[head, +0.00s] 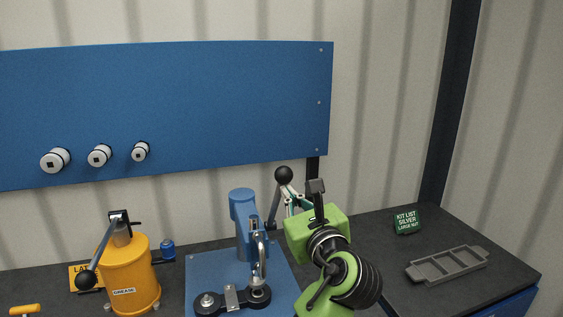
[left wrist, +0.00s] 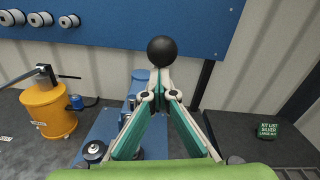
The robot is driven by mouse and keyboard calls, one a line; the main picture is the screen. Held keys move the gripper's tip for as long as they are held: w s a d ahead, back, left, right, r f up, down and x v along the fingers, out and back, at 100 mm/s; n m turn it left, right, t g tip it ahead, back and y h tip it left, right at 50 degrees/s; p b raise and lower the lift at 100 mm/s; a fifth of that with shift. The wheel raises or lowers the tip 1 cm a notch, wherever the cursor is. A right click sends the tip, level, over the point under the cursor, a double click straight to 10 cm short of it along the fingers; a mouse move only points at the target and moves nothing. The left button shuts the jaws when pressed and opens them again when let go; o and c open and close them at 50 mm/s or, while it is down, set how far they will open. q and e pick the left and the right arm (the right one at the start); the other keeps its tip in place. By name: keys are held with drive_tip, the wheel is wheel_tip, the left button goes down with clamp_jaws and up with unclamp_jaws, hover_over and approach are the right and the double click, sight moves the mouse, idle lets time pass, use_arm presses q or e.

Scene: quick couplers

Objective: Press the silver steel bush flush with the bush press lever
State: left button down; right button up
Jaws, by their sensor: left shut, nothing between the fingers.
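The blue bush press (head: 243,212) stands on a blue base plate (head: 203,262). Its lever rises to the right and ends in a black ball knob (head: 284,174), which also shows in the left wrist view (left wrist: 162,50). My left gripper (head: 291,193) is shut and empty, its fingertips close to the knob; I cannot tell whether they touch. In the left wrist view its fingers (left wrist: 160,76) meet just below the knob and hide part of the press. Dark round holders (head: 208,301) with metal centres sit at the press foot. I cannot single out the silver bush. My right gripper is not in view.
A yellow grease pot (head: 131,276) with its own black-knobbed lever stands left of the press. A grey tray (head: 447,265) and a green kit list card (head: 407,221) are on the bench at right. A blue wall panel (head: 200,100) carries several white rollers (head: 55,160).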

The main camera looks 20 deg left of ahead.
use_arm(q)
drive_tip(key=shift+w+a+r, duration=0.15)
drive_tip(key=shift+r, duration=0.25)
drive_tip(key=shift+w+a+r, duration=0.1)
drive_tip(key=shift+w+r, duration=0.05)
drive_tip(key=shift+r, duration=0.25)
drive_tip(key=c, duration=2.3)
unclamp_jaws()
drive_tip(key=shift+s, duration=0.15)
drive_tip(key=shift+f, duration=0.1)
drive_tip(key=p+v, duration=0.3)
drive_tip(key=v, duration=0.4)
drive_tip(key=shift+p, duration=0.3)
drive_tip(key=shift+f, duration=0.15)
